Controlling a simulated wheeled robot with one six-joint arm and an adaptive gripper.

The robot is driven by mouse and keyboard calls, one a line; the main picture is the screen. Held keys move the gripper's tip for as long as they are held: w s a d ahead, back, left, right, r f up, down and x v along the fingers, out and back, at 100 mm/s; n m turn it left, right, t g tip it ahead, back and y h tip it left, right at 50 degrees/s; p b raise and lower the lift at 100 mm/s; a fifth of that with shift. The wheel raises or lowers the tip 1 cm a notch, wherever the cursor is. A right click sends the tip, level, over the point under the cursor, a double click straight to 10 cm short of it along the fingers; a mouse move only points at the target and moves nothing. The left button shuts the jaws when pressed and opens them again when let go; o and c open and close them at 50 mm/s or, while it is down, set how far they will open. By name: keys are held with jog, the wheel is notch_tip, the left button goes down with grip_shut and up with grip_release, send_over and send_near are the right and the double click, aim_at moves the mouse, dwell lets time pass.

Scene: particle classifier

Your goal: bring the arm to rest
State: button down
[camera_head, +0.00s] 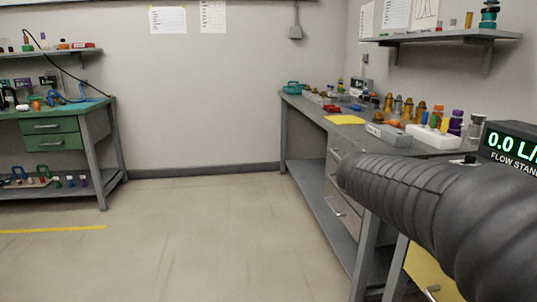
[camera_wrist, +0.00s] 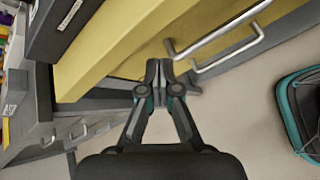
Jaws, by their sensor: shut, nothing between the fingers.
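My gripper (camera_wrist: 161,85) shows in the wrist view with its two fingertips together, shut and empty. It hangs in front of a yellow drawer front (camera_wrist: 135,40) with a metal bar handle (camera_wrist: 218,30); I cannot tell how far apart they are. In the head view a thick black ribbed part of my arm crosses the lower right, and my gripper is not visible there.
A grey workbench (camera_head: 312,112) with bottles and a yellow sheet (camera_head: 345,120) runs along the right wall. A flow stand display (camera_head: 512,143) stands at the right edge. A green bench (camera_head: 60,112) is at left. A teal-edged black container (camera_wrist: 302,110) lies at right. Middle floor is clear.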

jog(key=s+a+f+m+t+y, duration=0.1)
jog(key=s+a+f+m+y, duration=0.4)
jog(key=s+a, duration=0.3)
jog(key=s+a+f+m+t+y, duration=0.2)
jog(key=s+a+f+m+y, duration=0.3)
jog(key=s+a+m, duration=0.2)
jog(key=shift+s+a+f+m+y, duration=0.3)
jog(key=shift+s+a+f+y, duration=0.1)
jog(key=shift+s+a, duration=0.7)
jog(key=shift+w+a, duration=0.1)
jog(key=shift+a, duration=0.05)
